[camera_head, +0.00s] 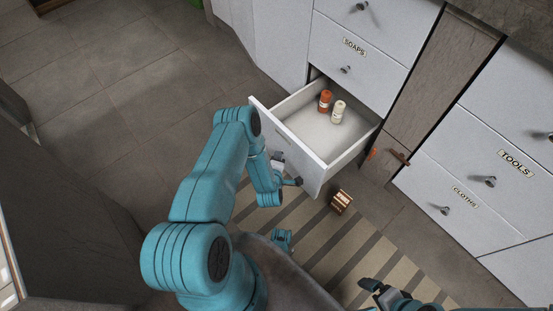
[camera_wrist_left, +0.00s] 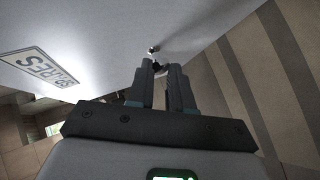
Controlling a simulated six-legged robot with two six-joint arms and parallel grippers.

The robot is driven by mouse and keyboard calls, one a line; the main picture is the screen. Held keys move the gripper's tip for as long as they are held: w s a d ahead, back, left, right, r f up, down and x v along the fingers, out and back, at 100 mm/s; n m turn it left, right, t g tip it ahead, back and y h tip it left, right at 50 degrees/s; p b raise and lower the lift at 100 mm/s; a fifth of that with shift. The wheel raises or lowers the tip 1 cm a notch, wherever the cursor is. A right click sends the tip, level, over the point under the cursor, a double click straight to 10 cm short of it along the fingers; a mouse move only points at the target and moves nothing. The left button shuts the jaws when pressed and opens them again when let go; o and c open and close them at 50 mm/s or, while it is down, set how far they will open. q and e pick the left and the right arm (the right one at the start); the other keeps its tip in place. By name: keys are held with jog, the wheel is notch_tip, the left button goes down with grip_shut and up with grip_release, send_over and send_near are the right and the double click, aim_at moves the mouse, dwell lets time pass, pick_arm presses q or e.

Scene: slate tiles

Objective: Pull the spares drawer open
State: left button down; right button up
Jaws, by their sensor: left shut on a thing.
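The spares drawer (camera_head: 315,172) stands well out from the white cabinet in the head view, its inside showing. Its front carries a SPARES label (camera_wrist_left: 40,66) in the left wrist view. My left gripper (camera_head: 288,180) is at the outer face of the drawer front. In the left wrist view my left gripper's fingers (camera_wrist_left: 161,72) are shut on the small dark knob (camera_wrist_left: 153,48). My right gripper (camera_head: 384,294) is low in the head view, away from the drawer, and its jaw opening is unclear.
An orange bottle (camera_head: 325,100) and a white bottle (camera_head: 338,112) stand in the drawer. A small brown box (camera_head: 341,201) is on the floor by the striped mat (camera_head: 325,240). The soaps drawer (camera_head: 357,60), cloths drawer (camera_head: 450,195) and tools drawer (camera_head: 505,150) are shut.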

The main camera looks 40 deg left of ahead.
pick_arm(q)
jog(key=c, duration=1.3)
grip_release()
jog(key=p+v, duration=0.6)
jog(key=v, duration=1)
jog(key=shift+s, duration=0.15)
jog(key=shift+d+r, duration=0.1)
jog(key=shift+r, duration=0.1)
